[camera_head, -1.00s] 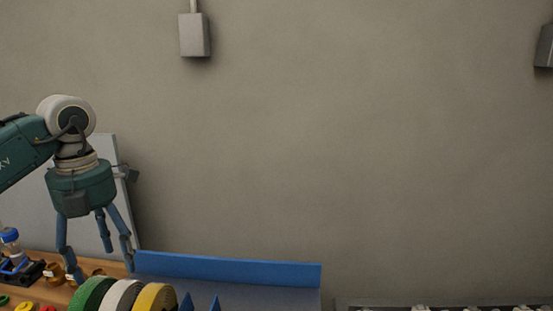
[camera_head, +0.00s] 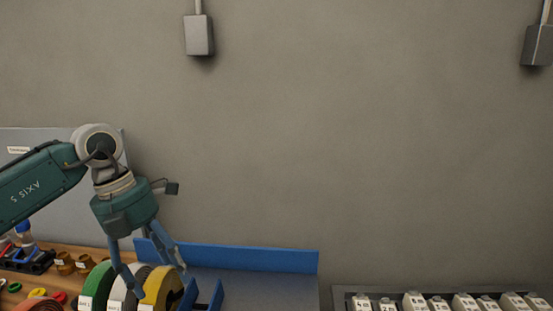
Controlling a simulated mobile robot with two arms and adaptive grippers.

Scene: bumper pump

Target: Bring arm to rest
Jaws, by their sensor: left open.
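My left gripper (camera_head: 155,268) comes in from the left on its green arm. The fingers are in front of and above a row of tape-like rolls: a green roll (camera_head: 97,284), a white roll (camera_head: 122,291) and a yellow roll (camera_head: 158,286). Whether the fingertips touch the rolls, I cannot tell. My right gripper is out of view.
A blue-edged tray (camera_head: 240,258) stands right of the rolls. A wooden bench (camera_head: 85,252) at left holds brass fittings (camera_head: 64,262) and a black rack (camera_head: 28,262). Several labelled pale blocks (camera_head: 415,301) stand at lower right. The grey wall behind is mostly bare.

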